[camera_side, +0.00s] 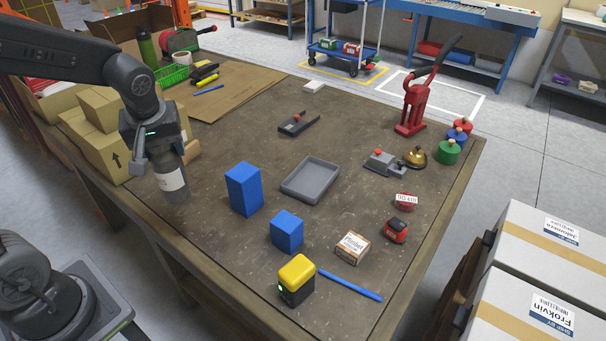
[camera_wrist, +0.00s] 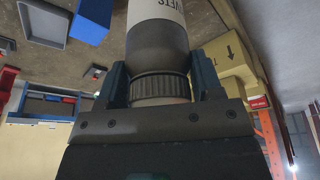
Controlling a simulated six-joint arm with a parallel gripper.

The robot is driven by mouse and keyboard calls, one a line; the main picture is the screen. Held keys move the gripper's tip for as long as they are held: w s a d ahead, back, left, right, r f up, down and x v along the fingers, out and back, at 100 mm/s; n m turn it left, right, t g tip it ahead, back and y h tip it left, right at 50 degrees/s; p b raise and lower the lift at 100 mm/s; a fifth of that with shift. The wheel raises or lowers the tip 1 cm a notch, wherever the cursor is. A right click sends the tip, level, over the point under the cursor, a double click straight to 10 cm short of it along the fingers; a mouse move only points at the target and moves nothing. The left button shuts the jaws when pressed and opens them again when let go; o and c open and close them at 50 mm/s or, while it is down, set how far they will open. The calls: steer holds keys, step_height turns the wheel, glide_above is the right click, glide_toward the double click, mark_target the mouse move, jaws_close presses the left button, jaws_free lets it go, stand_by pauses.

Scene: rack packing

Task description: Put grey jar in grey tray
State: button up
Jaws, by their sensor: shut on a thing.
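The grey jar (camera_side: 172,183) has a white label band and hangs upright below my gripper (camera_side: 160,152) at the left side of the table in the side view. In the wrist view my gripper (camera_wrist: 161,88) is shut around the jar's ribbed lid, and the jar (camera_wrist: 155,45) extends away from the fingers. The grey tray (camera_side: 311,180) lies flat and empty near the middle of the table, to the right of the jar. The tray also shows in the wrist view (camera_wrist: 45,20) at the top left. The jar is apart from the tray.
A tall blue block (camera_side: 244,188) stands between the jar and the tray. A smaller blue block (camera_side: 286,231) and a yellow-black box (camera_side: 296,280) stand in front. Cardboard boxes (camera_side: 105,140) are stacked left of the jar. A phone-like holder (camera_side: 298,124) lies behind the tray.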

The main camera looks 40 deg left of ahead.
step_height(320, 180, up, 2)
steer(key=shift+r, duration=0.1)
steer(key=w+m+t+h, duration=0.1)
steer(key=w+m+h, duration=0.2)
steer(key=w+m, duration=1.55)
steer(key=w+d+f+n, duration=0.3)
steer(key=w+d+f, duration=0.2)
steer(key=f, duration=0.3)
steer(key=w+d+f+n, duration=0.4)
steer(key=w+d+f, duration=0.2)
steer(key=w+f, duration=0.2)
steer(key=shift+d, duration=0.15)
steer(key=shift+f+n, duration=0.1)
steer(key=shift+n, duration=0.15)
